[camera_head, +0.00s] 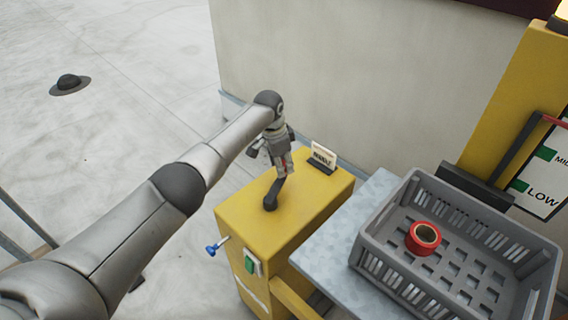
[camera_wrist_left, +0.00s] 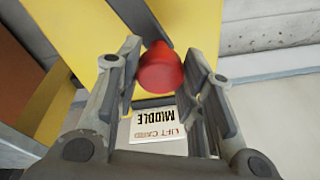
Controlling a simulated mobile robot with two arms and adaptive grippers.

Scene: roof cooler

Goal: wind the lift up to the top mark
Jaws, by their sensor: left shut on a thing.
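The yellow winch box (camera_head: 325,206) stands in the middle of the head view, with a dark crank (camera_head: 271,196) on its top. My left gripper (camera_head: 284,172) is above the box, shut on the crank's red knob (camera_wrist_left: 161,72), which sits between the fingers in the wrist view. A small card (camera_head: 322,156) stands on the box's far edge; in the wrist view the card (camera_wrist_left: 158,127) reads "LIFT CARD" and "MIDDLE". The lift platform (camera_head: 330,236) is right of the box. A board (camera_head: 541,185) on the mast shows LOW and MID marks; no top mark is in view.
A grey crate (camera_head: 372,243) holding a red tape roll (camera_head: 423,238) stands on the platform. A blue-ended lever (camera_head: 212,250) and a green switch (camera_head: 250,263) are on the box's front. The yellow mast (camera_head: 512,88) and pale wall (camera_head: 370,70) bound the far side. Open floor lies left.

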